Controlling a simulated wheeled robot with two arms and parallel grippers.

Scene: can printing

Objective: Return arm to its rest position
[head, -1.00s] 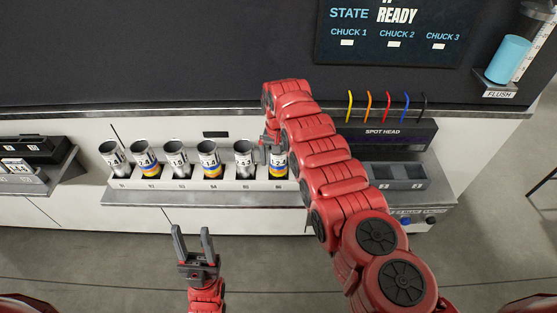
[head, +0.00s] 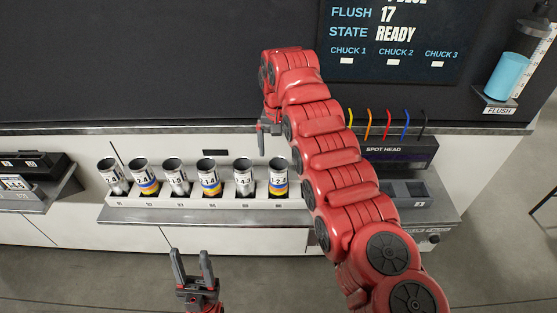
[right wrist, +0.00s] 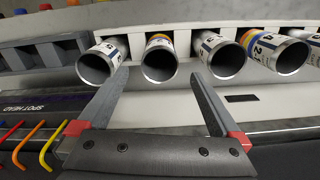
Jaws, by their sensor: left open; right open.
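My right arm (head: 330,150) reaches up and left across the middle of the head view. Its gripper (head: 268,143) hangs above the right end of the can rack. In the right wrist view the right gripper (right wrist: 155,95) is open, its two fingers spread with nothing held between them, and can mouths lie beyond. My left gripper (head: 190,262) is at the bottom of the head view, in front of the rack, open and empty, with its fingers pointing up.
Several cans (head: 209,178) stand in a white rack (head: 160,203) on a grey shelf. The spot head (head: 385,152) with coloured tubes is right of my arm. A screen (head: 390,45) reads READY. A flush cylinder (head: 508,75) hangs at right. Floor shows in front.

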